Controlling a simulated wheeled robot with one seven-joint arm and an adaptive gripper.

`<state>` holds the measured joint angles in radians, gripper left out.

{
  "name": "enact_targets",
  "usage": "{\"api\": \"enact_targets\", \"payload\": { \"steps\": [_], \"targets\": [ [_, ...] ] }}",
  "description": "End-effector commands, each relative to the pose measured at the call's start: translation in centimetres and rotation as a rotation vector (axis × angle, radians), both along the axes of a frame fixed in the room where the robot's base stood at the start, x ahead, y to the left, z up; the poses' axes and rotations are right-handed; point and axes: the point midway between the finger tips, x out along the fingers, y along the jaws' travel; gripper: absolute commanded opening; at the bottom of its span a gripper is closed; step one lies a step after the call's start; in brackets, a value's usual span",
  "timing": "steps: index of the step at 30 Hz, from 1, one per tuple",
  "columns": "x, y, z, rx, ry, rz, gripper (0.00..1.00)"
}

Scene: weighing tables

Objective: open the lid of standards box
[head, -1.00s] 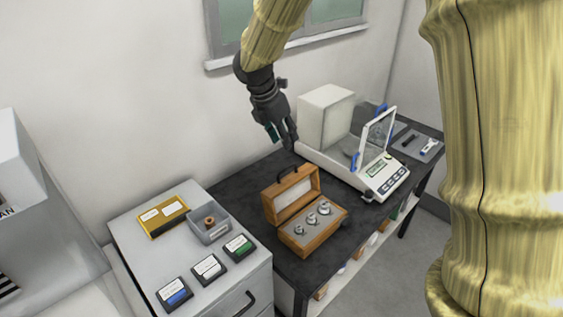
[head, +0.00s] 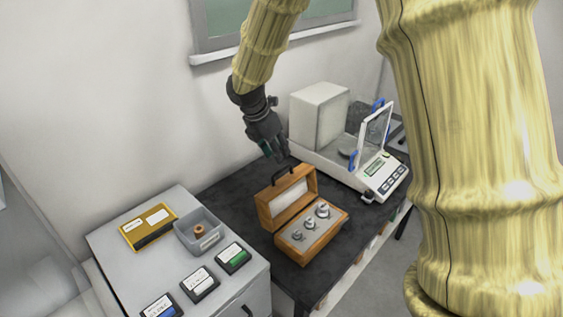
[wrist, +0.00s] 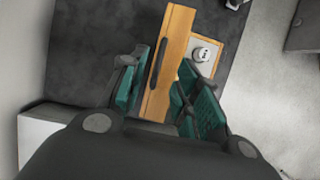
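The standards box (head: 313,243) is a wooden case on the dark table, with its lid (head: 287,198) standing up, open. Several metal weights (head: 310,224) sit in its grey insert. A dark handle (head: 283,172) is on the lid's top edge. My gripper (head: 277,152) is just above and behind the lid, pointing down. In the wrist view the green-padded fingers (wrist: 154,92) are apart on either side of the lid's edge (wrist: 166,68), with the handle between them. I cannot tell whether either finger touches the lid.
A balance (head: 345,155) with a raised clear door stands behind and right of the box. Left is a grey cabinet (head: 215,275) holding a yellow case (head: 148,226), a grey bin (head: 199,234) and several small labelled boxes. Dark tabletop (head: 235,190) is bare left of the lid.

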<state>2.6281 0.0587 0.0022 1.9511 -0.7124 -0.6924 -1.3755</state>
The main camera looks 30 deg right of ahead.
Motion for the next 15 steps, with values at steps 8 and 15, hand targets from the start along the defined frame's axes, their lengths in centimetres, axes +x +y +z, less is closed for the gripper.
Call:
{"api": "enact_targets", "payload": {
  "steps": [8,15],
  "targets": [
    [0.4,-1.3,-3.6,-0.001,0.002,0.002,0.32],
    [0.6,-2.1,-5.5,-0.001,0.001,0.003,0.32]
  ]
}}
